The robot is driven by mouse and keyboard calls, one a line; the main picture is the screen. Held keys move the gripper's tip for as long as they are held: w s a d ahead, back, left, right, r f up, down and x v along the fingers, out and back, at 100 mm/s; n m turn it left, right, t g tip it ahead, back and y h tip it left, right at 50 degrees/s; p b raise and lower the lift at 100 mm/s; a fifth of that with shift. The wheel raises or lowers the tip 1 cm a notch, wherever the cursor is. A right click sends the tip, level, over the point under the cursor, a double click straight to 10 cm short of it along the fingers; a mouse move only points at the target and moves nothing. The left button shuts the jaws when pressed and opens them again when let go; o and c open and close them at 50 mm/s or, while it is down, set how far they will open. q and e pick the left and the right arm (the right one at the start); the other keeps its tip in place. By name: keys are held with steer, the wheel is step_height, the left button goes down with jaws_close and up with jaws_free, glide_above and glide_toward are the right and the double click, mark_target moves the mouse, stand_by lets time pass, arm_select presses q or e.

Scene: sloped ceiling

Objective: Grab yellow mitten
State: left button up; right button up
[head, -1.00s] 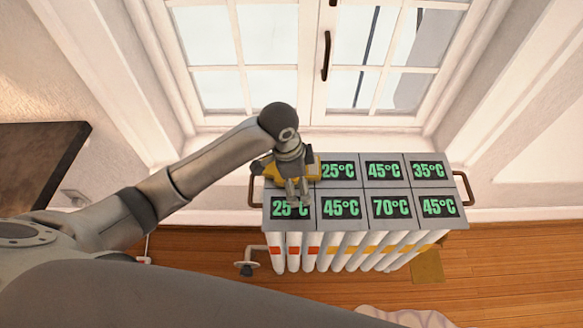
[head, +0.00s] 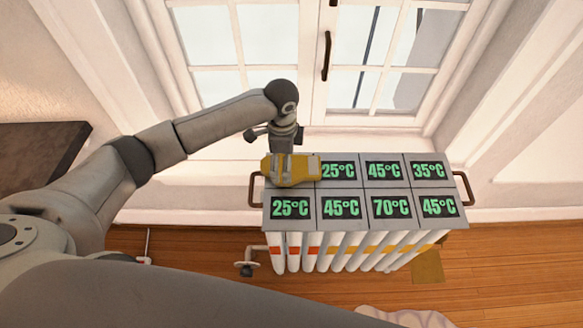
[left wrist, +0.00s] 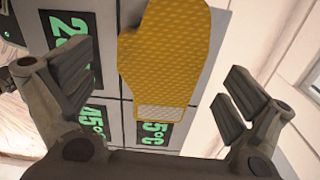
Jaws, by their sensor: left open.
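The yellow mitten (head: 290,170) lies on the back left tile of the grey panel (head: 345,188) on top of the radiator. It also shows in the left wrist view (left wrist: 165,58), with its pale cuff towards the gripper. My left gripper (head: 283,152) is over the mitten in the head view and partly overlaps it. In the left wrist view its two fingers (left wrist: 155,95) are spread wide, one on each side of the mitten, with nothing between them held. My right gripper is not in view.
The panel's tiles show green temperature readings. Brown handles (head: 463,188) stick out at both ends of the panel. A window (head: 310,60) stands behind it. A dark surface (head: 40,155) is at the left, and wooden floor (head: 480,275) lies below.

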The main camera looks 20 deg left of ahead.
arm_select(q)
steer(key=f, duration=0.4)
steer(key=shift+w+d, duration=0.15)
steer(key=shift+d, duration=0.05)
steer(key=c, duration=0.9)
steer(key=shift+o, duration=0.2)
steer(key=shift+r, duration=0.15)
